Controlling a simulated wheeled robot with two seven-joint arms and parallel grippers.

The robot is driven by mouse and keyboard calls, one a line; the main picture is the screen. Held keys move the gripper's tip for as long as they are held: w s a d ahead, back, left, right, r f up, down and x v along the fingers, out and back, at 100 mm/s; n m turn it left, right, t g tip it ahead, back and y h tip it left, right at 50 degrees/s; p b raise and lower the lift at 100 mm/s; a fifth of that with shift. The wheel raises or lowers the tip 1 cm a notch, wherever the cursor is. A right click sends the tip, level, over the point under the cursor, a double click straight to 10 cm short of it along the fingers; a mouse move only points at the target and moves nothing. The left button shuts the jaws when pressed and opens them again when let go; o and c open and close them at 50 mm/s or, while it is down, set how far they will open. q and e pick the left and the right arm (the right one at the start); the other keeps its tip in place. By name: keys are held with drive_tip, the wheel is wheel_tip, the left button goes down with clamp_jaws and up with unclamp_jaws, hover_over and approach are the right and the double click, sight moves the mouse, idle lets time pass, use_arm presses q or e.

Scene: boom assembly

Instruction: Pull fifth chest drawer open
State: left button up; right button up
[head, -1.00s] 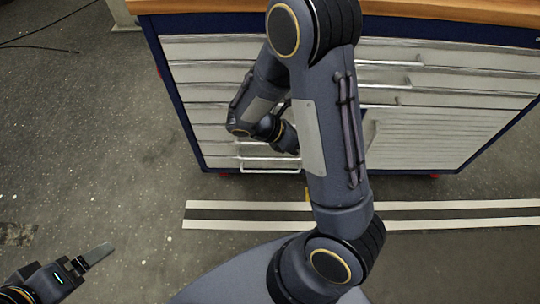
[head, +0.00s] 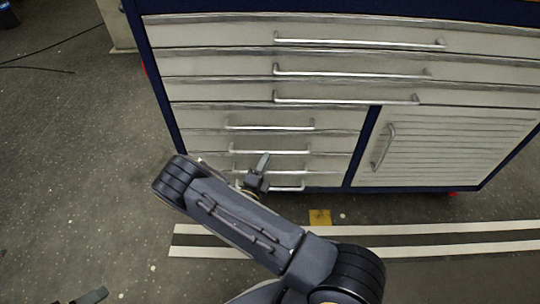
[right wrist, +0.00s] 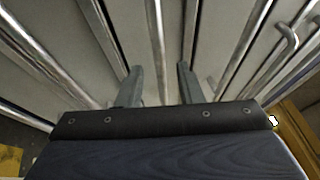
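The tool chest has wide upper drawers and a column of shorter drawers at lower left. The fifth drawer, with its bar handle (head: 270,151), appears shut in the head view. My right gripper (head: 264,160) is in front of this drawer, its fingertips close to the handle. In the right wrist view my right gripper (right wrist: 160,84) has its two fingers apart, with a bright metal bar (right wrist: 157,45) between them in the picture. I cannot tell whether the fingers touch it. Only a tip of my left gripper (head: 92,296) shows at the bottom left edge.
The fourth drawer's handle (head: 271,126) is just above, and the sixth drawer's handle (head: 288,188) is below, partly hidden by my right arm. A slatted door (head: 445,150) is to the right.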

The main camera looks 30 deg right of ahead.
drive_tip(key=shift+b+x, duration=0.35)
drive_tip(key=shift+x, duration=1.8)
clamp_jaws()
